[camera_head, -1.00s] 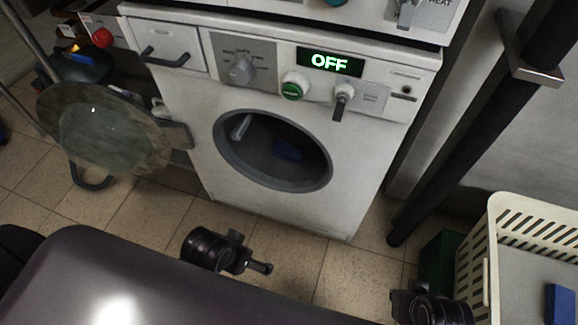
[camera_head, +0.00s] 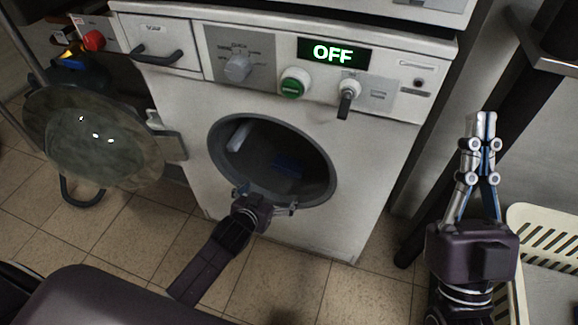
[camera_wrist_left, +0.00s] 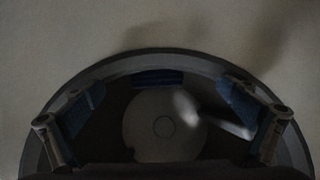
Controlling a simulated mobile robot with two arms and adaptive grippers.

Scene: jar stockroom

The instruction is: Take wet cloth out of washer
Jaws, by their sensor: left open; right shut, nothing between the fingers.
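The white washer (camera_head: 180,95) stands ahead with its round door (camera_head: 92,138) swung open to the left and its display reading OFF. A blue cloth (camera_head: 288,165) lies inside the dark drum (camera_head: 262,150); in the left wrist view the cloth (camera_wrist_left: 158,77) shows as a dark blue strip beyond the rim. My left gripper (camera_head: 264,196) is open and empty at the lower edge of the drum opening, pointing inward; its spread fingers (camera_wrist_left: 160,112) frame the opening in the wrist view. My right gripper (camera_head: 481,125) is shut and empty, pointing up, right of the washer.
A cream slotted basket (camera_head: 545,222) stands at the lower right, partly behind my right arm. A dark slanted post (camera_head: 440,205) stands right of the washer. A red knob (camera_head: 93,41) and other items are behind the open door.

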